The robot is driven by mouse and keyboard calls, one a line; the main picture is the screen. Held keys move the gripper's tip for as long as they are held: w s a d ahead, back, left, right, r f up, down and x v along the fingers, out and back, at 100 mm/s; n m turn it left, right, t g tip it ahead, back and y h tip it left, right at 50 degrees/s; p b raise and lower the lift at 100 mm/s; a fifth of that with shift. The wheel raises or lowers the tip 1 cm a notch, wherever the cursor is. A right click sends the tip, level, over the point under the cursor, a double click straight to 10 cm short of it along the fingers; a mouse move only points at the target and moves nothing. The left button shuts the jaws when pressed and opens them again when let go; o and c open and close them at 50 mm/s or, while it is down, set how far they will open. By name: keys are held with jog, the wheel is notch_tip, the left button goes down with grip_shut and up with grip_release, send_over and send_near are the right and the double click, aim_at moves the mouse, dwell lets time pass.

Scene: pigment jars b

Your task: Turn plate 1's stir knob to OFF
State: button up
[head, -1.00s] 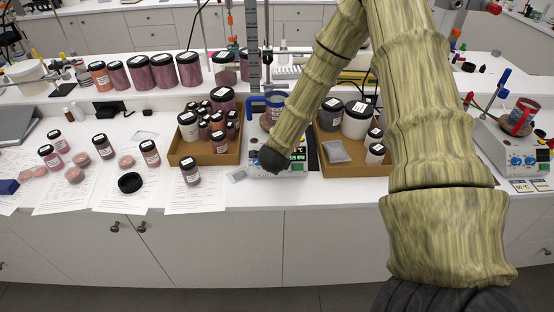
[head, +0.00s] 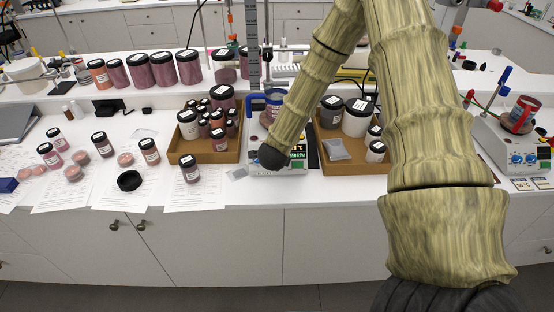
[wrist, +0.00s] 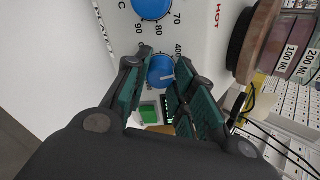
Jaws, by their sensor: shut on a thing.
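A hot plate stirrer (head: 297,165) stands on the bench between two brown trays, mostly behind my arm; I cannot read a plate number on it. Its front face fills the upper wrist view. A blue knob with a white pointer line (wrist: 160,70) sits beside a printed 400; I take it as the stir knob. My gripper (wrist: 160,83) is shut on this knob, one green-padded finger on each side. A second blue knob (wrist: 152,6), with 70, 80 and 90 around it, is above, apart from the fingers. In the head view my arm hides the fingers and both knobs.
A jar-filled tray (head: 205,157) stands left of the plate, another tray (head: 355,166) right. Another stirrer (head: 515,150) with blue knobs stands far right. The bench front edge is clear.

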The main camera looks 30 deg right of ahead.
jog(key=n+b, duration=0.2)
jog(key=n, duration=0.4)
jog(key=shift+f+t+b, duration=0.1)
jog(key=shift+t+b, duration=0.2)
jog(key=shift+b, duration=0.1)
jog(key=n+b, duration=0.1)
jog(key=n, duration=0.4)
jog(key=shift+n+b, duration=0.3)
jog(key=shift+b, duration=0.1)
jog(key=n+b, duration=0.1)
jog(key=n, duration=0.5)
jog(key=shift+t+b, duration=0.3)
jog(key=shift+b, duration=0.1)
jog(key=shift+s+n+b, duration=0.1)
jog(key=shift+n+b, duration=0.55)
jog(key=shift+n, duration=2.15)
jog(key=o, duration=1)
jog(key=shift+o, duration=0.2)
